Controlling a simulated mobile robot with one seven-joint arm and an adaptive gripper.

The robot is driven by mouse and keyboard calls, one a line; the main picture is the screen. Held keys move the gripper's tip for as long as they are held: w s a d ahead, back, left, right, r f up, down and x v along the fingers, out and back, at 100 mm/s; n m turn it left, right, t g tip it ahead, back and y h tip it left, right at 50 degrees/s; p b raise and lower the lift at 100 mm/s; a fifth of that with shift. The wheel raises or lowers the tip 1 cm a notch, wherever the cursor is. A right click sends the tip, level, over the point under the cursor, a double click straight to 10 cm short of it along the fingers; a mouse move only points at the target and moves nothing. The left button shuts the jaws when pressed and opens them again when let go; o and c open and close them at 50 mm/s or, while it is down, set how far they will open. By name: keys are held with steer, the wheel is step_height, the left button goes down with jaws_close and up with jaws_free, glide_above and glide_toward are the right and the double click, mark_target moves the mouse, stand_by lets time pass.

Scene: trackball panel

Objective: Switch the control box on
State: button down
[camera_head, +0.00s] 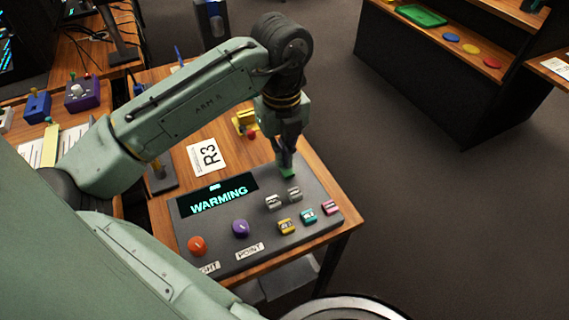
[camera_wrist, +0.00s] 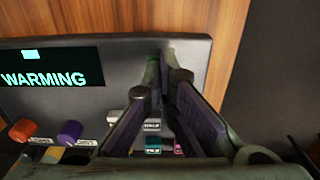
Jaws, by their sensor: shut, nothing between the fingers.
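The grey control box (camera_head: 215,250) lies on the wooden table. Its dark screen (camera_head: 217,195) is lit and reads "WARMING"; the same screen shows in the wrist view (camera_wrist: 50,78). An orange knob (camera_head: 197,246) and a purple knob (camera_head: 241,229) are on its lower left. Two grey buttons (camera_head: 273,202) and a yellow, a teal and a pink button (camera_head: 331,207) are on its right. My gripper (camera_head: 287,168) is shut and empty, pointing down at a green button (camera_head: 288,174) at the box's far right corner. Its fingertips seem to touch the green button, which they partly hide.
A white card marked R3 (camera_head: 206,157) and a small yellow object (camera_head: 245,121) lie behind the box. A side table with blue and purple boxes (camera_head: 82,94) stands at left. A dark shelf (camera_head: 420,85) with a green tray (camera_head: 421,15) stands at upper right. Open floor lies between.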

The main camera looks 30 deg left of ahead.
steer(key=shift+r+p, duration=2.75)
steer(key=shift+r, duration=0.6)
